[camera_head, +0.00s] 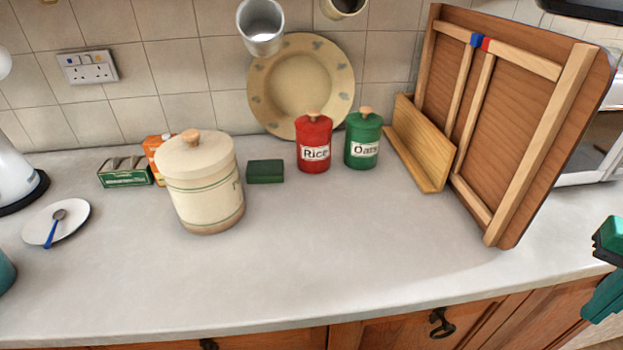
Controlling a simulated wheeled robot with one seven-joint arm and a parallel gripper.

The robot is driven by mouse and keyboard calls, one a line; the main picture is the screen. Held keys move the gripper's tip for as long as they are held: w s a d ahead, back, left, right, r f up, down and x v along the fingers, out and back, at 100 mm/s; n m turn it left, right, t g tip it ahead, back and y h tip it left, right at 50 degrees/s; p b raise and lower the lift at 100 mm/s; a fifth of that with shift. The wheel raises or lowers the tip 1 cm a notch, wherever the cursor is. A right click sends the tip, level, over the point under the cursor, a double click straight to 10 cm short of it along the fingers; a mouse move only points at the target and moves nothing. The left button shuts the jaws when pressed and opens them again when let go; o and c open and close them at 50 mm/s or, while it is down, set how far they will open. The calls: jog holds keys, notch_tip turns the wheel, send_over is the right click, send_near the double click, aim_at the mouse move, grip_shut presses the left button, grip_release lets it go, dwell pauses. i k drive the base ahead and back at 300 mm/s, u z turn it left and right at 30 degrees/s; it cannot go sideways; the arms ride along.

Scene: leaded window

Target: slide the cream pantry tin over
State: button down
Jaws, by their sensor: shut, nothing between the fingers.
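The cream pantry tin (203,190) stands upright on the grey worktop, left of centre. It has a pale lid with a wooden knob, thin green bands and a brownish base. Its lettering is turned to the right and mostly hidden. My gripper (601,243), teal and black, shows only in part at the right edge. It is shut and empty, in front of the worktop's right end and far from the tin.
A dark green block (265,171) lies just right of the tin, with red Rice (314,145) and green Oats (363,143) canisters beyond. An orange carton (155,150) and a green box (126,173) stand behind left. A saucer (55,222) lies left. The worktop's front centre is clear.

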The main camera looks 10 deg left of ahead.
aim_at(212, 204)
jog(key=z, duration=1.1)
jog(key=k, duration=1.2)
jog(key=u, duration=1.55)
jog(key=i, duration=1)
